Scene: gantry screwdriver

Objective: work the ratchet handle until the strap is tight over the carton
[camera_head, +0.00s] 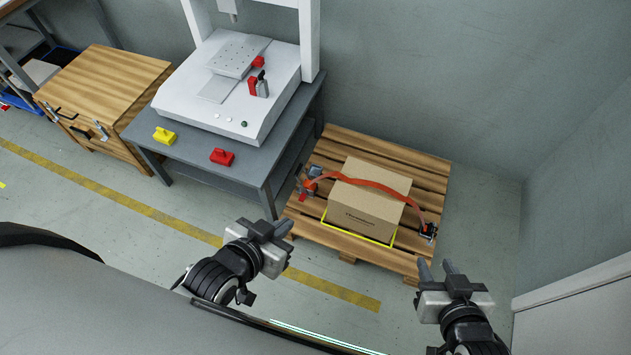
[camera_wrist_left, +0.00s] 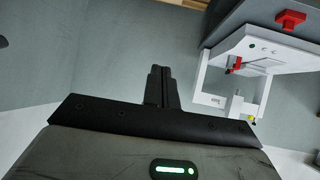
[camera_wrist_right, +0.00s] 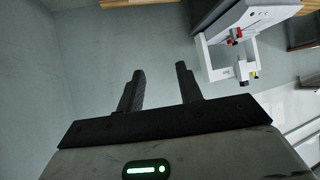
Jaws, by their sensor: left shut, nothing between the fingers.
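A brown carton (camera_head: 367,203) sits on a wooden pallet (camera_head: 349,254) right of centre in the head view. An orange strap (camera_head: 372,184) runs across the carton from a ratchet (camera_head: 311,178) at the pallet's left side to a dark fitting (camera_head: 429,231) at its right side. The strap bows and looks slack. My left gripper (camera_head: 285,226) is shut and empty, in front of the pallet's left corner; its fingers meet in the left wrist view (camera_wrist_left: 158,88). My right gripper (camera_head: 440,267) is open and empty, near the pallet's front right corner; its fingers stand apart in the right wrist view (camera_wrist_right: 158,85).
A grey table (camera_head: 262,170) with a white gantry machine (camera_head: 272,105) stands left of the pallet. A wooden cabinet (camera_head: 105,85) is further left. Floor in front of the pallet is clear.

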